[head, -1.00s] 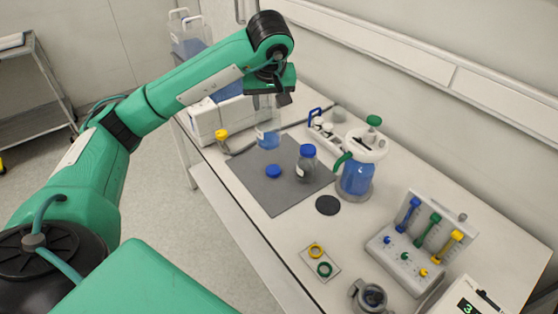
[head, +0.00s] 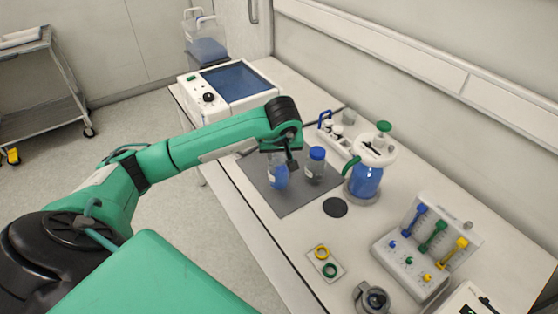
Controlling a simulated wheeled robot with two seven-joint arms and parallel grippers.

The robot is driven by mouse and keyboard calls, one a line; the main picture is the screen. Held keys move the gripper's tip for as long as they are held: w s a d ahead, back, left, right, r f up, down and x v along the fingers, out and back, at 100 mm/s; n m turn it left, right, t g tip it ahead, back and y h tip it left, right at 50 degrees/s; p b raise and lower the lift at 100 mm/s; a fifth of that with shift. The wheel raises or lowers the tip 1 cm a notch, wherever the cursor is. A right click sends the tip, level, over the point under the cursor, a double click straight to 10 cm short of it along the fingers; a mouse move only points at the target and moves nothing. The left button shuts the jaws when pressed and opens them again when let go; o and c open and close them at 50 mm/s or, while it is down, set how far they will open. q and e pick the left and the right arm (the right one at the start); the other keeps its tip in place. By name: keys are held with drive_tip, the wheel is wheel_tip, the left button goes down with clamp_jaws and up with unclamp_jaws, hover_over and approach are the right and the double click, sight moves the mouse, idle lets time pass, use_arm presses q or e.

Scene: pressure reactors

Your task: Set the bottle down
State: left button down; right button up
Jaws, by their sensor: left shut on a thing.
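My left gripper (head: 282,150) points down over the grey mat (head: 299,198). It is shut on the upper part of a clear bottle (head: 278,177) with blue liquid in it. The bottle hangs upright at or just above the mat; I cannot tell whether its base touches. A second bottle with a blue cap (head: 315,166) stands on the mat just to the right, apart from the held one. The loose blue cap seen earlier on the mat is hidden now. My right gripper is out of view.
A jug of blue liquid (head: 366,180) with a green knob stands right of the mat, near a black disc (head: 335,207). A white device (head: 229,84) stands at the back. A rack with coloured pieces (head: 419,251) is at the right. The mat's front part is clear.

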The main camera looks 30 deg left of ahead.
sight(279, 169)
use_arm(q)
wheel_tip(279, 169, down, 4)
drive_tip(key=shift+r+p, duration=0.15)
drive_tip(key=shift+p, duration=0.15)
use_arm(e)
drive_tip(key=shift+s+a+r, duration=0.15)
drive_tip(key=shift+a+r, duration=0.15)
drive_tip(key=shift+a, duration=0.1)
use_arm(q)
drive_tip(key=shift+f, duration=0.2)
drive_tip(key=c, duration=0.9)
unclamp_jaws()
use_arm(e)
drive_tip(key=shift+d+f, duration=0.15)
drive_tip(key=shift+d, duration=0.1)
